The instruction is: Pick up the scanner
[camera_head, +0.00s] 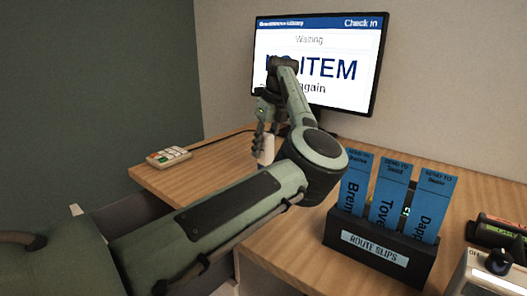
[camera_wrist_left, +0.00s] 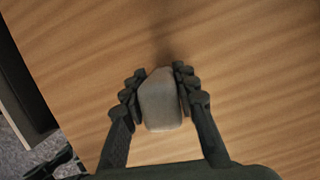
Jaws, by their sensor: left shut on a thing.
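The scanner (camera_wrist_left: 160,100) shows in the left wrist view as a pale grey rounded body between my left gripper's fingers (camera_wrist_left: 160,88). Both fingers press on its sides, and the wooden surface lies beyond it. In the head view my left gripper (camera_head: 262,132) is at the far side of the desk, in front of the monitor. A pale part of the scanner (camera_head: 265,152) shows just below the fingers there. Whether it touches the desk is hard to tell. My right gripper is in neither view.
A monitor (camera_head: 345,100) reading "NO ITEM" stands at the back. A small keypad (camera_head: 168,156) lies on the desk (camera_head: 215,170) to the left. A black route slips holder (camera_head: 380,248) with blue slips stands at the right, near a control box (camera_head: 490,275).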

